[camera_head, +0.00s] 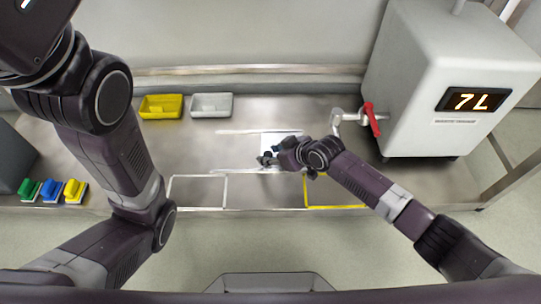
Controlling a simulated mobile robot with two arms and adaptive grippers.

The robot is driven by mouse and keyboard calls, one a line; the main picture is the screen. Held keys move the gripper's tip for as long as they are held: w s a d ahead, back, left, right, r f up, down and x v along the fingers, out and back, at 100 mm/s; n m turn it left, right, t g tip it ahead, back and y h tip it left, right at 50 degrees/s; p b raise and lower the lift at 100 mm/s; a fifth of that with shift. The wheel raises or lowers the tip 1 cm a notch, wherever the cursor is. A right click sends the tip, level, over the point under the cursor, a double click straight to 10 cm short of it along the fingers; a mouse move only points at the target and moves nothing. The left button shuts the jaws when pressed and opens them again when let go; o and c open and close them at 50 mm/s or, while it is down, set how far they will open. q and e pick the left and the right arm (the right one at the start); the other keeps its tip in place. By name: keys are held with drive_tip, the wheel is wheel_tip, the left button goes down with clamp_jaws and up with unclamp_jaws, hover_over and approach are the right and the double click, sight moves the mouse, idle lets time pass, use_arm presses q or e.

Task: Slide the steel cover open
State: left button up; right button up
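The steel cover (240,150) appears to be the flat metallic panel between two pale rails in the middle of the steel bench. Its edges blend with the bench top and are hard to make out. A bright pale patch (270,141) shows between the rails at the right, partly hidden by my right gripper. My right gripper (267,158) is low over the right part of this panel, close to the front rail. It is small and dark, so I cannot tell whether its fingers are open or touch the cover. My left gripper is out of the picture; its arm rises at the left.
A yellow tray (160,115) and a grey tray (211,114) stand at the back. A white machine reading "7 L" (453,75) with a red-handled tap (371,119) stands right. Green, blue and yellow items (52,192) sit at the left. White and yellow outlines mark the bench front.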

clamp_jaws()
idle(0.3)
drive_tip(key=a, duration=0.2)
drive_tip(key=a+p, duration=0.1)
drive_tip(key=a, duration=0.1)
drive_tip(key=a+p, duration=0.1)
drive_tip(key=shift+a+r, duration=0.25)
drive_tip(key=shift+a, duration=0.15)
drive_tip(key=a, duration=0.8)
drive_tip(key=shift+a+f, duration=0.2)
unclamp_jaws()
